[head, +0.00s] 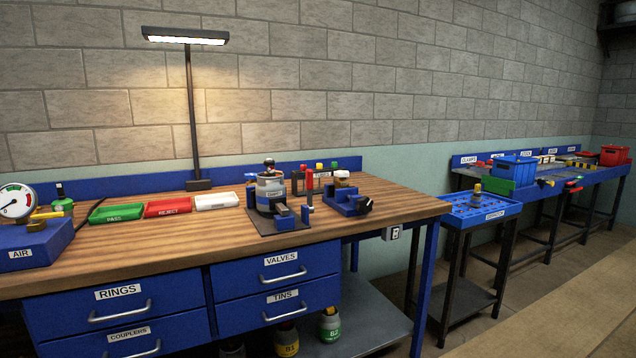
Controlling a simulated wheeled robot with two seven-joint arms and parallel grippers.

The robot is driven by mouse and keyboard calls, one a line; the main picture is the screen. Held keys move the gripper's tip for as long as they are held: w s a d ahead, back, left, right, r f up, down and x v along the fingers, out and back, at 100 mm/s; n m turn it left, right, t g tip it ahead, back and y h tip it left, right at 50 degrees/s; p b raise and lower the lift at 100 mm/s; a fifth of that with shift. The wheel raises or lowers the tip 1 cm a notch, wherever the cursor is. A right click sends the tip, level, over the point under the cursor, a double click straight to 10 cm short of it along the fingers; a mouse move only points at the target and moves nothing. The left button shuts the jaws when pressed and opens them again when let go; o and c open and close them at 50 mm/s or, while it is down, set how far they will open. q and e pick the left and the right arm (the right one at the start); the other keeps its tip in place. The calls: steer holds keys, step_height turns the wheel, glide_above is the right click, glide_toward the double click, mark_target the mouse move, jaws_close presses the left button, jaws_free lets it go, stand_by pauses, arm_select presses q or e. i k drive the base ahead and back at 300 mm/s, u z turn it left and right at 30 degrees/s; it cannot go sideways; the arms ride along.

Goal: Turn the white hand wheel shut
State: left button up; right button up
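A small white round part (342,174), which looks like the white hand wheel, sits on top of a fitting at the blue vice-like block (347,203) towards the right end of the wooden bench. It is too small to tell how far it is turned. Neither my left nor my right gripper is in view.
A grey can-like container (270,186) stands on a dark mat (279,225) left of the block. White (217,201), red (168,208) and green (117,213) trays lie further left, beside a lamp post (192,120). The front of the wooden bench top (190,249) is clear.

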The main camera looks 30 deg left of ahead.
mark_target(341, 182)
steer(key=u, duration=0.35)
steer(key=k, duration=0.1)
steer(key=z, duration=1.35)
steer(key=i, duration=2.3)
steer(key=u, duration=1.45)
steer(key=i, duration=0.75)
steer(key=u, duration=0.75)
